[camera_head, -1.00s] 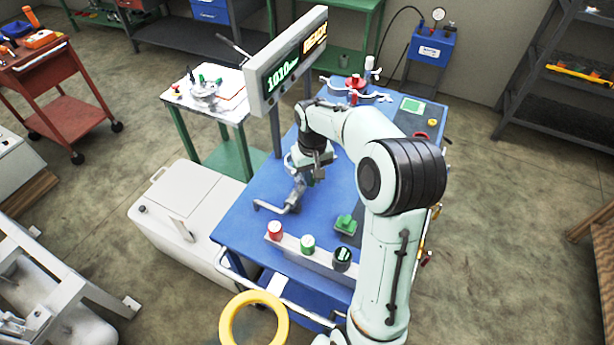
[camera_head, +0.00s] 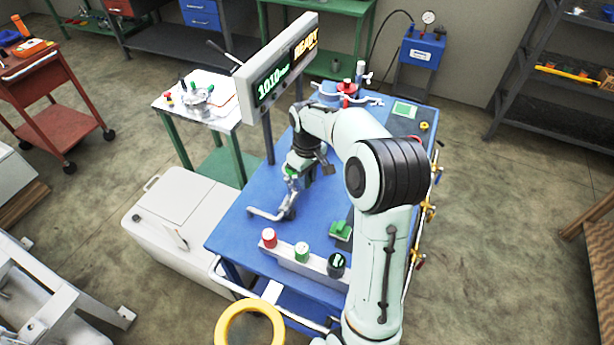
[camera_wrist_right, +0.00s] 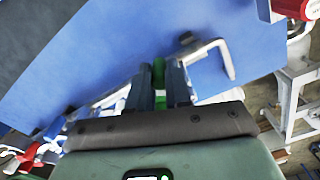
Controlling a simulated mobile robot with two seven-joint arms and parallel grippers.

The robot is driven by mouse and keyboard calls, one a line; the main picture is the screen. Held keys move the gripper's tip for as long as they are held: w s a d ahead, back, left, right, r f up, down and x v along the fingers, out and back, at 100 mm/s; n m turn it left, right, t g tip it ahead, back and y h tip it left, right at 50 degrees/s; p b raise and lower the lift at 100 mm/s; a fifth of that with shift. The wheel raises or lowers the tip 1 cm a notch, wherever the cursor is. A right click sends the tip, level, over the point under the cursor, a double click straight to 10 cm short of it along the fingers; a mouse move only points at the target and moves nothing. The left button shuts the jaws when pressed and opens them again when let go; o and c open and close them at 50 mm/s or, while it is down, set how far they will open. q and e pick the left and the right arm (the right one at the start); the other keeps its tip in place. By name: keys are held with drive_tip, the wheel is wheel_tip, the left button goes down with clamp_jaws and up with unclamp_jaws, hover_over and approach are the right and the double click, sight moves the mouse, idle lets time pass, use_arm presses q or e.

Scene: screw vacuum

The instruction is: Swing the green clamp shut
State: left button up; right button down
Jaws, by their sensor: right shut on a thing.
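My right gripper (camera_head: 293,175) is low over the blue bench top, at the metal pipe fitting. In the right wrist view, its two fingers (camera_wrist_right: 159,88) are shut on the green clamp (camera_wrist_right: 159,74), which shows as a narrow green strip between them. In the head view a little of the green clamp (camera_head: 290,171) shows under the gripper. The bent metal pipe (camera_head: 266,214) runs out beside it. The fingers and wrist hide most of the clamp, so I cannot tell how far it is swung. My left gripper is not in view.
The blue bench (camera_head: 235,230) carries a green block (camera_head: 341,231), a button bar (camera_head: 302,262) in front, and a red-topped fitting (camera_head: 347,88) behind. A display (camera_head: 280,70) reading READY stands at the back left. A white side table (camera_head: 190,95) is beyond.

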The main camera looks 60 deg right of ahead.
drive_tip(key=c, duration=1.1)
unclamp_jaws()
drive_tip(key=shift+o, duration=0.2)
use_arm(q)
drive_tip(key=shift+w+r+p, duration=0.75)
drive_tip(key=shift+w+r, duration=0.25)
use_arm(e)
wheel_tip(320, 180, up, 13)
drive_tip(key=shift+r, duration=0.2)
drive_tip(key=shift+f, duration=0.1)
